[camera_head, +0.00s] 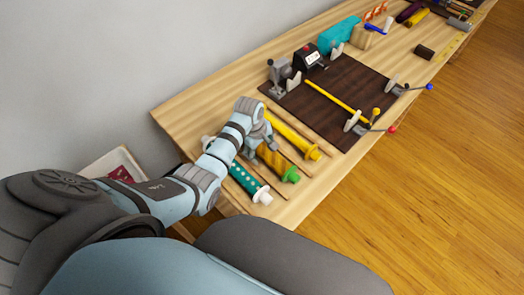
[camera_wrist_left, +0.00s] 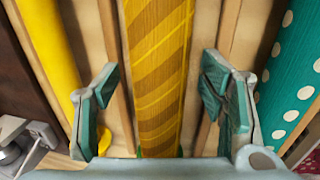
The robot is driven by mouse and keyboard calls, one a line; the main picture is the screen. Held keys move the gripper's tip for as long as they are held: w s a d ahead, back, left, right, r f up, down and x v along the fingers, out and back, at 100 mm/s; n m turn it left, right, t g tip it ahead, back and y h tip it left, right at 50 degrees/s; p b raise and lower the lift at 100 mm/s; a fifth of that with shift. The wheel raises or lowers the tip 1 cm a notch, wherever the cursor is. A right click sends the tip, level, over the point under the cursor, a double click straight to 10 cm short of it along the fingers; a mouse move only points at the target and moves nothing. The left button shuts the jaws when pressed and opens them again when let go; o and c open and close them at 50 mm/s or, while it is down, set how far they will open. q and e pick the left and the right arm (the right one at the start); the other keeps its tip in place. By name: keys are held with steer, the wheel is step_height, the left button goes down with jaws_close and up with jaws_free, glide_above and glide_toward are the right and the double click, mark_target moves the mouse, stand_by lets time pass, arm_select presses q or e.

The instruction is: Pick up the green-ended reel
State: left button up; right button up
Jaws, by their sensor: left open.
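The green-ended reel (camera_head: 275,159) is wrapped in yellow and brown diagonal stripes, with a green end at its near right. It lies on the wooden bench between thin wooden strips, and my left gripper hides its far part in the head view. In the left wrist view the striped reel (camera_wrist_left: 158,60) runs up the middle, with a little green at its lower edge. My left gripper (camera_head: 259,147) is over it. In the left wrist view the gripper (camera_wrist_left: 160,88) is open, one finger on each side of the reel, with gaps showing. My right gripper is not in view.
A plain yellow reel (camera_head: 294,137) lies on one side and a teal, white-dotted reel (camera_head: 246,180) on the other, separated by strips. Beyond is a dark board (camera_head: 325,105) with clamps and a yellow rod. A pale box (camera_head: 117,163) stands left, below the bench.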

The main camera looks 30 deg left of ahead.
mark_target(261, 146)
arm_select(q)
steer(key=shift+r, duration=0.15)
steer(key=c, duration=1.4)
steer(key=shift+r, duration=0.5)
step_height(261, 146, up, 19)
steer(key=p, duration=0.4)
steer(key=shift+p, duration=0.35)
